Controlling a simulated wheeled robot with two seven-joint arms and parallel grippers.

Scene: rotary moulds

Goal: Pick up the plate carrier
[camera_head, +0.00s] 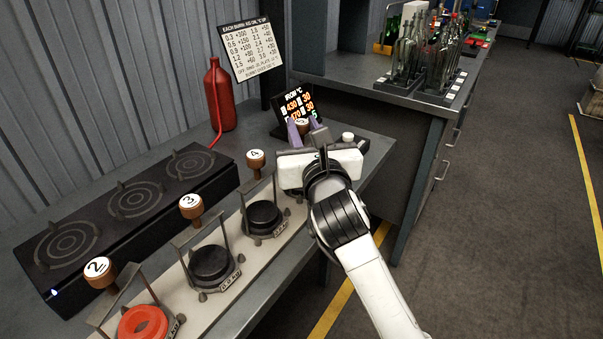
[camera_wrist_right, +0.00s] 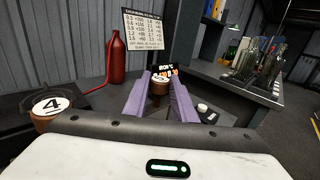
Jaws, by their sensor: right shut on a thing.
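Several plate carriers stand in a row on a pale rail, each with a round brown wooden knob and a metal frame. The knob of carrier 5 (camera_head: 302,122) is between the purple fingers of my right gripper (camera_head: 304,127), which is shut on it. In the right wrist view that knob (camera_wrist_right: 159,86) sits between the fingertips. The rest of carrier 5 is hidden behind my gripper. Carrier 4 (camera_head: 256,160) and carrier 3 (camera_head: 191,206) hold dark round plates. Carrier 2 (camera_head: 100,272) has a glowing red-orange plate under it. My left gripper is not in view.
A black burner unit (camera_head: 135,205) with several round rings lies left of the row. A red bottle (camera_head: 218,98) and a lit display (camera_head: 296,105) stand behind. A glassware rack (camera_head: 420,68) is on the far bench.

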